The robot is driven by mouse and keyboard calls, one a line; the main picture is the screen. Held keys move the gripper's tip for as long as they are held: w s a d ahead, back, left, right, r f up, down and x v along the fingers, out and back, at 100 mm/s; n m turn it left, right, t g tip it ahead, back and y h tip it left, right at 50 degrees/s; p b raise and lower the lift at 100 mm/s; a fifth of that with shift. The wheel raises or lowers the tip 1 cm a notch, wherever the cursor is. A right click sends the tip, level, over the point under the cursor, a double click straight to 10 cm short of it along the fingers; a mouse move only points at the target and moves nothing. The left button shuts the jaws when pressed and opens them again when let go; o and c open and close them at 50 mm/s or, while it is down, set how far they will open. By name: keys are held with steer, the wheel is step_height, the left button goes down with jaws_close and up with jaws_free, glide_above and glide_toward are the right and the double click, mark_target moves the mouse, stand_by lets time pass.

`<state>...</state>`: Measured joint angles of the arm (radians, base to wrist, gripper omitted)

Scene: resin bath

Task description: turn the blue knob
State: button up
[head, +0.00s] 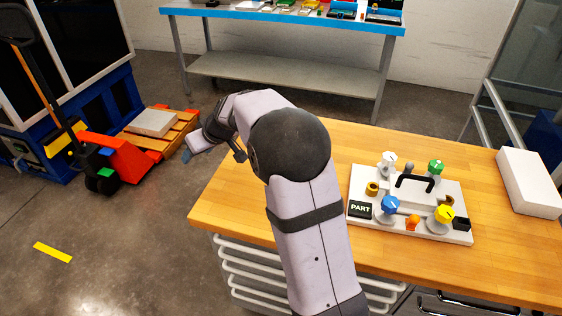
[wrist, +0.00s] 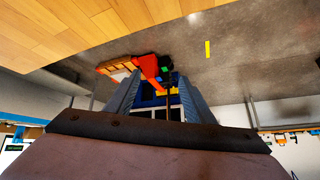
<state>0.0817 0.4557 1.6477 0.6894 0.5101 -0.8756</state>
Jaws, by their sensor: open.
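The blue knob (head: 390,204) stands on a pale board (head: 400,226) on the wooden table in the head view. It sits at the front of the board, just right of a black block marked PART, and has a white mark on top. My gripper (head: 188,150) is far to the left of it, beyond the table's left edge and over the floor. In the wrist view, my gripper (wrist: 159,82) shows two blue-grey fingers held apart with nothing between them. The knob is not visible in the wrist view.
The board also holds a white knob (head: 388,160), a green knob (head: 435,167), a yellow knob (head: 444,214) and a black handle (head: 414,182). A white box (head: 528,182) lies at the table's right. A red pallet truck (head: 122,157) stands on the floor at left.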

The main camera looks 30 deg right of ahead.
steer(key=s+d+r+m+g+h+p, duration=0.1)
steer(key=s+d+r+p, duration=0.15)
steer(key=d, duration=0.45)
steer(key=s+d+r+m+g+h+p, duration=0.15)
steer(key=s+d, duration=0.25)
steer(key=d, duration=0.4)
step_height(320, 180, up, 5)
steer(key=m+g+p, duration=0.5)
steer(key=m+p, duration=0.1)
steer(key=p, duration=0.6)
glide_above(391, 202)
steer(key=shift+w+h, duration=0.2)
steer(key=shift+h, duration=0.15)
steer(key=shift+s, duration=0.35)
steer(key=shift+w+f+p, duration=0.1)
steer(key=shift+f+p, duration=0.55)
steer(key=shift+f, duration=3)
steer(key=c, duration=1.1)
